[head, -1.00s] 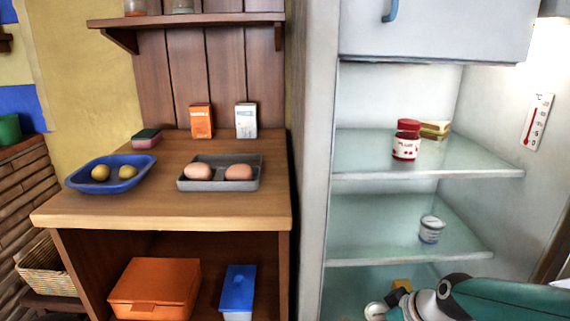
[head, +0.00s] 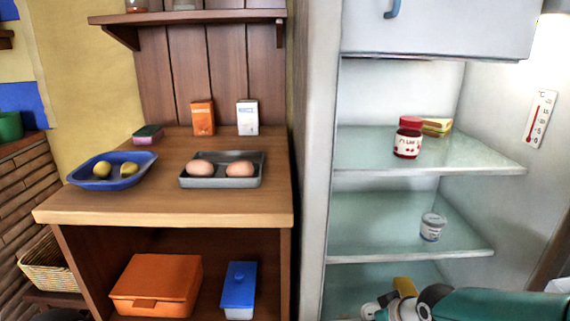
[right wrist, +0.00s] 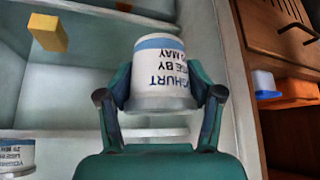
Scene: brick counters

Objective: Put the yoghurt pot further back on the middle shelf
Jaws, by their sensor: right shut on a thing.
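My right gripper (right wrist: 165,88) is shut on a white yoghurt pot (right wrist: 160,72) with a blue band, its lettering upside down in the right wrist view. In the head view my right wrist (head: 437,300) is low at the fridge front, with the fingers at the bottom edge; the held pot is not clear there. Another white yoghurt pot (head: 432,227) stands upright on the middle glass shelf (head: 375,252), near its right side. It also shows in the right wrist view (right wrist: 15,157), apart from my gripper. My left gripper is out of view.
A red-lidded jar (head: 407,138) and a sandwich (head: 436,127) stand on the upper shelf (head: 480,165). A yellow block (head: 404,286) is low in the fridge. The middle shelf is bare left of its pot. A wooden counter (head: 160,217) stands left of the fridge.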

